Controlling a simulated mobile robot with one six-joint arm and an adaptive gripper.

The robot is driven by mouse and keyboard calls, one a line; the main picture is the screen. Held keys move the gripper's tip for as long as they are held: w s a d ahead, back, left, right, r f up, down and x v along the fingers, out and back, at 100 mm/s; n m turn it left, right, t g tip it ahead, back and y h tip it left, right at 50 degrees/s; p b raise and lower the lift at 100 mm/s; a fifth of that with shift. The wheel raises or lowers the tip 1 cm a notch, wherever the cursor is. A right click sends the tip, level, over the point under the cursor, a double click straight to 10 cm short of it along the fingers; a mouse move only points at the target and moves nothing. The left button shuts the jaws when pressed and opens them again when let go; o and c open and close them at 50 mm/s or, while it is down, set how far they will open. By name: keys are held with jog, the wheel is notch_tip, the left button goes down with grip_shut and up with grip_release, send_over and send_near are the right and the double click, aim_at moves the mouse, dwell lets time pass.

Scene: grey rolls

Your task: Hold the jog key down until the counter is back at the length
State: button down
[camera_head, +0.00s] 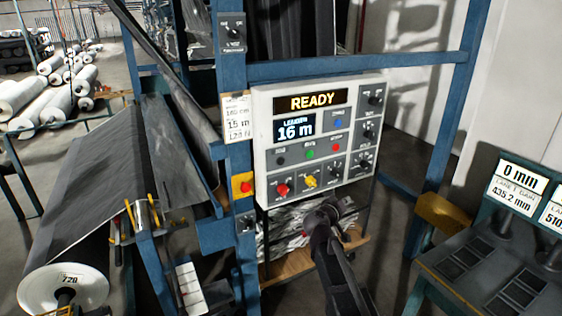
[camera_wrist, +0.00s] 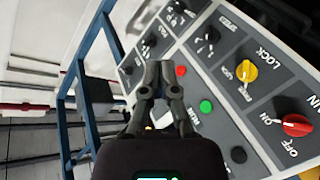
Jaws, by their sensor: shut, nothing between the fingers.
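The control panel (camera_head: 262,140) shows READY on its upper display (camera_head: 312,101). The counter (camera_head: 296,129) reads LENGTH 16 m. A row on the panel holds a black key (camera_head: 280,161), a green key (camera_head: 309,154) and a red key (camera_head: 334,147); I cannot read which is the jog key. My gripper (camera_head: 327,207) is in front of the panel's lower part. In the wrist view my gripper (camera_wrist: 159,72) is shut and empty, its tips just left of the red key (camera_wrist: 181,71). The green key (camera_wrist: 206,107) and black key (camera_wrist: 238,155) show clear of the fingers. Contact with the panel cannot be told.
A red knob (camera_head: 283,189) and a yellow knob (camera_head: 310,181) sit low on the panel. A paper card (camera_head: 237,117) beside it seems to read 15 m. A red button on yellow (camera_head: 244,186) is on the blue post. A gauge bench (camera_head: 480,270) stands right.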

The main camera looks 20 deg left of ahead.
aim_at(284, 160)
jog(key=a+r+n+t+y, duration=0.1)
jog(key=a+r+n+y, duration=0.1)
jog(key=a, duration=0.6)
jog(key=s+a+r+n+t+y+p, duration=0.1)
jog(key=a+r+n+t+y, duration=0.1)
jog(key=a, duration=0.6)
jog(key=shift+r+n+y, duration=0.4)
jog(key=shift+r+y, duration=0.4)
jog(key=shift+r, duration=0.05)
jog(key=shift+a, duration=0.2)
jog(key=shift+w+a, duration=1.4)
jog(key=shift+a, duration=0.2)
jog(key=shift+w+a, duration=1.4)
jog(key=shift+a, duration=0.2)
jog(key=shift+w+a, duration=0.1)
jog(key=shift+w+a, duration=0.15)
jog(key=shift+a, duration=0.05)
jog(key=shift+w+a, duration=0.3)
jog(key=shift+a, duration=0.05)
jog(key=shift+s+d, duration=0.1)
jog(key=shift+d, duration=0.05)
dwell(0.4)
jog(key=shift+s+d, duration=0.45)
jog(key=shift+d, duration=0.05)
